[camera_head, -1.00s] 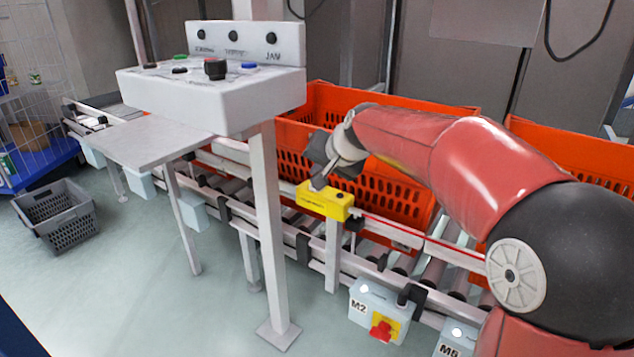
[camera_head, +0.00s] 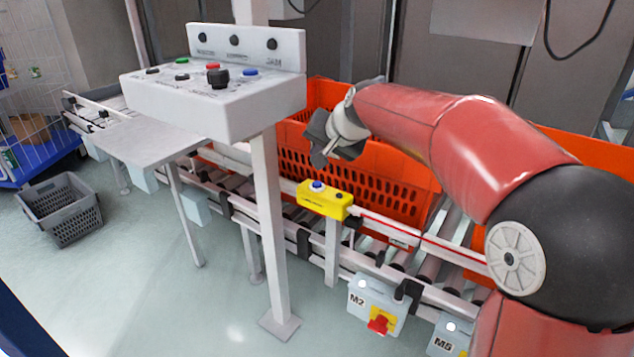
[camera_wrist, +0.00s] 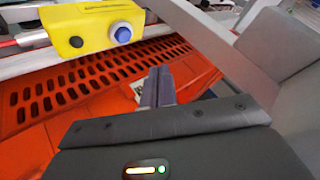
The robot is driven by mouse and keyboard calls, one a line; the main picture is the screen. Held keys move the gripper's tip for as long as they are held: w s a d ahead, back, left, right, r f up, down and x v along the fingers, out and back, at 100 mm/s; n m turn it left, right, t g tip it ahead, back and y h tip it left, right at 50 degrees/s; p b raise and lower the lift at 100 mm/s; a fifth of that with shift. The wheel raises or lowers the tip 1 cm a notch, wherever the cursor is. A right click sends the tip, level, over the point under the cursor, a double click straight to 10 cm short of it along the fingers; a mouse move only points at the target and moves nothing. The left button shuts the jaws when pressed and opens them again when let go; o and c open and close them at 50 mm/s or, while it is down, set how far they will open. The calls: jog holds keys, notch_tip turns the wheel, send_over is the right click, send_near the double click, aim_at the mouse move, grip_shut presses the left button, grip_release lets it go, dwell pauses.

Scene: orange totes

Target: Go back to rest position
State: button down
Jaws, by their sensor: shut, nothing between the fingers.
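My gripper (camera_head: 322,160) is shut and empty in the head view. It hangs above and behind the yellow button box (camera_head: 324,201), in front of the orange tote, and is apart from the box. In the wrist view my shut fingers (camera_wrist: 158,88) point toward an orange tote (camera_wrist: 75,95). The yellow box (camera_wrist: 95,27) with its blue button (camera_wrist: 123,34) shows at the top left there, clear of the fingers. My red arm reaches in from the right in the head view.
A white control panel (camera_head: 215,105) on a post stands left of my gripper. Orange totes (camera_head: 395,180) sit on the roller conveyor behind. A grey crate (camera_head: 62,210) is on the floor at left. A blue-white switch box marked M2 (camera_head: 378,305) is below the conveyor rail.

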jog(key=s+d+f+h, duration=0.1)
jog(key=s+d+f, duration=0.2)
jog(key=s, duration=0.8)
jog(key=s+d+f+n+g+h, duration=0.1)
jog(key=s+d+f+h, duration=0.1)
jog(key=s+d, duration=0.6)
jog(key=s+d+f+n+g+h, duration=0.1)
jog(key=s+d+f, duration=0.3)
jog(key=s, duration=1.1)
jog(key=shift+s+d+h, duration=0.15)
jog(key=shift+d+h, duration=0.45)
jog(key=shift+d, duration=0.65)
